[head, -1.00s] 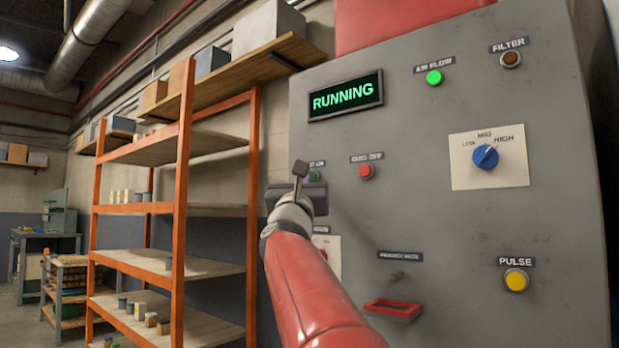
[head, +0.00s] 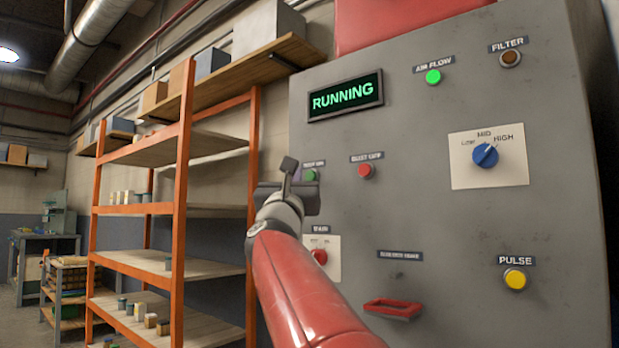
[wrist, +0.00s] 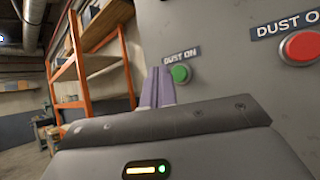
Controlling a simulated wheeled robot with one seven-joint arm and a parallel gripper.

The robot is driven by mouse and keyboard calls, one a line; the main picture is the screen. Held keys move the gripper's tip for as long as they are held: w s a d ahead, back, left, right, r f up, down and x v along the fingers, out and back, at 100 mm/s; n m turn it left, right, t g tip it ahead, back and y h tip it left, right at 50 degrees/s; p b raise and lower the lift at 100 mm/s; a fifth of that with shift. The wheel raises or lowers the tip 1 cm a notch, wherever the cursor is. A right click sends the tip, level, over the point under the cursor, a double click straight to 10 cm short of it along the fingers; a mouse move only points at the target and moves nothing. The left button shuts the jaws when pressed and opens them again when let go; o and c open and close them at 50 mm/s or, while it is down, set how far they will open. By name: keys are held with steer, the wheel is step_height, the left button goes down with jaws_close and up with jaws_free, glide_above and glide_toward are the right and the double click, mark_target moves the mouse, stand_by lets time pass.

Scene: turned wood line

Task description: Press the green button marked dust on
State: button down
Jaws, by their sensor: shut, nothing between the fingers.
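The green button (head: 310,175) sits on the grey cabinet front (head: 450,260), below the lit display, partly beside my gripper in the head view. In the wrist view the green button (wrist: 180,73) shows clearly under its "DUST ON" label (wrist: 180,57). My gripper (head: 288,165) is shut and empty, just left of the button in the head view. In the wrist view its fingertips (wrist: 158,75) point toward the panel, a little left of the button and apart from it as far as I can tell.
The display (head: 345,96) reads RUNNING, and the air flow lamp (head: 433,77) is lit green. A red button (head: 366,171) is right of the green one. A red knob (head: 320,257) lies below. An orange shelf rack (head: 178,210) stands left.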

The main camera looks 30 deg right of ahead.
steer(key=shift+s+a, duration=0.35)
steer(key=shift+a, duration=0.55)
steer(key=shift+s+a, duration=0.3)
steer(key=shift+a, duration=0.6)
